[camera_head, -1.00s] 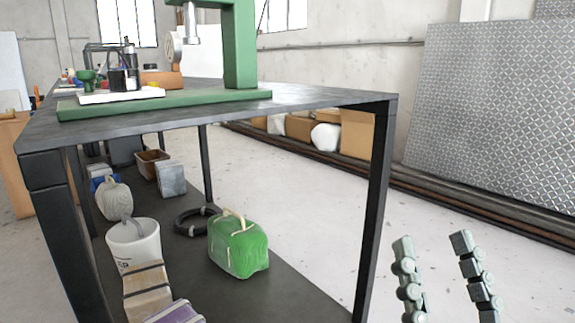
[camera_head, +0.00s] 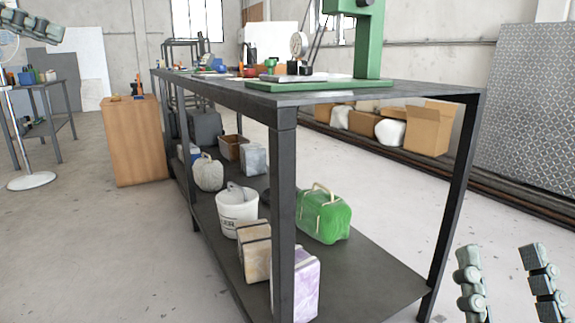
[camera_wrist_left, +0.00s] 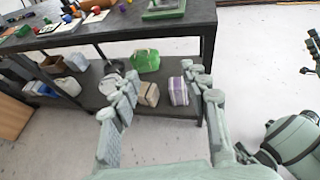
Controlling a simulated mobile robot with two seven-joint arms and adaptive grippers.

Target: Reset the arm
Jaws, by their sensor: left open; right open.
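My left gripper (camera_head: 30,28) shows only partly, at the top left edge of the head view, raised and clear of the furniture. In the left wrist view, its two jointed grey fingers (camera_wrist_left: 167,76) stand apart with nothing between them. Beyond them lie the table's lower shelf and the floor. My right gripper (camera_head: 502,254) is at the bottom right of the head view. Its fingers are spread and empty, over the floor to the right of the table. Neither gripper appears to touch anything.
The dark metal table (camera_head: 255,98) carries a green press (camera_head: 369,45) and small items. Its lower shelf (camera_head: 368,290) holds a green bag (camera_head: 324,217), a white bucket (camera_head: 237,214) and other goods. A wooden cabinet (camera_head: 137,142) and a fan (camera_head: 12,110) stand left. Floor at front left is clear.

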